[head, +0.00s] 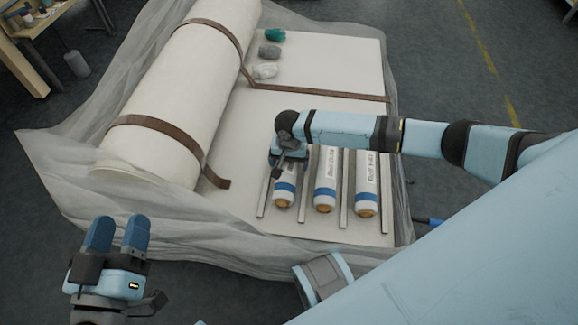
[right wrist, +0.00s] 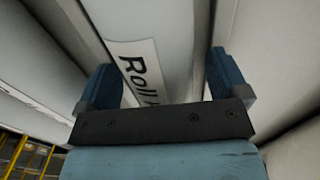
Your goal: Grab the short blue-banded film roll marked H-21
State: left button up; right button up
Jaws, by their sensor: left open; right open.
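Three short white film rolls with blue bands lie side by side on the board in the head view: a left one (head: 284,194), a middle one (head: 325,182) and a right one (head: 365,180). Their labels are too small for me to tell which is H-21. My right gripper (head: 288,163) is open over the left roll and hides its upper part. In the right wrist view, a white roll (right wrist: 178,62) with a label starting "Roll" shows between the open fingers (right wrist: 165,78); the rest of the label is cut off. My left gripper (head: 117,236) is open and empty at lower left.
Metal rails (head: 347,190) stand between the rolls. A large cream roll (head: 180,85) with brown straps lies on the left of the board (head: 335,65). Green, grey and white wads (head: 270,51) sit at the back. Clear film sheeting (head: 185,225) spreads around the board.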

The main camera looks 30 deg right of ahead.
jog(key=shift+f, duration=0.15)
jog(key=c, duration=1.3)
